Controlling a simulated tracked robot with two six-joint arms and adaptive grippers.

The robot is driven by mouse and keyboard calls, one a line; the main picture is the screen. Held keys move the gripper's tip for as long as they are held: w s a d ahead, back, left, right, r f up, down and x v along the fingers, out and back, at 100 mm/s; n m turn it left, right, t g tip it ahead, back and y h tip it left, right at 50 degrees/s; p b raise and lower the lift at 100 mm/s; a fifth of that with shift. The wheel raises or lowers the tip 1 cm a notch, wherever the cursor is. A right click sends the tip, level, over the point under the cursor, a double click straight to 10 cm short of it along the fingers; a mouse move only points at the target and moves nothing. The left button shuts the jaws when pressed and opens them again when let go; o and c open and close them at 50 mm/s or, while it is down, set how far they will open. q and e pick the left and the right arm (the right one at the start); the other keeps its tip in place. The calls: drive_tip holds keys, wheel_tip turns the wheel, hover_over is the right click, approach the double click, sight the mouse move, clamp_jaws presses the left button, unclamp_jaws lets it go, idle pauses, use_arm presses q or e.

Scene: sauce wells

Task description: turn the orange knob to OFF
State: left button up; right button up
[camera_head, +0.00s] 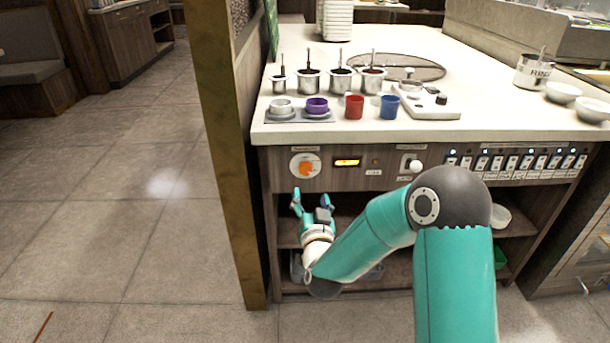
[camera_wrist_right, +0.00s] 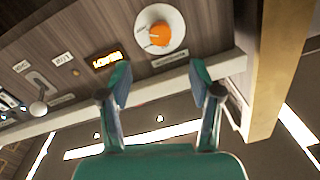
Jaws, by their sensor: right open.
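The orange knob (camera_head: 306,169) sits on a white round dial on the counter's front panel, at the panel's left end. In the right wrist view the knob (camera_wrist_right: 160,34) shows at the top, beyond the fingertips and between them sideways. My right gripper (camera_head: 312,196) is open and empty, just below the dial in the head view and apart from it. Its two fingers (camera_wrist_right: 158,80) are spread wide in the right wrist view. The dial's markings are too small to read. My left gripper is not in view.
The panel also holds a lit yellow display (camera_head: 347,162), a white-knobbed lever (camera_head: 416,165) and a row of switches (camera_head: 515,163). A wooden post (camera_head: 236,180) stands close left of the dial. Cups and sauce pots stand on the counter (camera_head: 470,80) above. Open shelves lie below.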

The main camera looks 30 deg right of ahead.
sight(306, 172)
drive_tip(key=x, duration=1.1)
drive_tip(key=c, duration=1.1)
drive_tip(key=shift+c, duration=0.2)
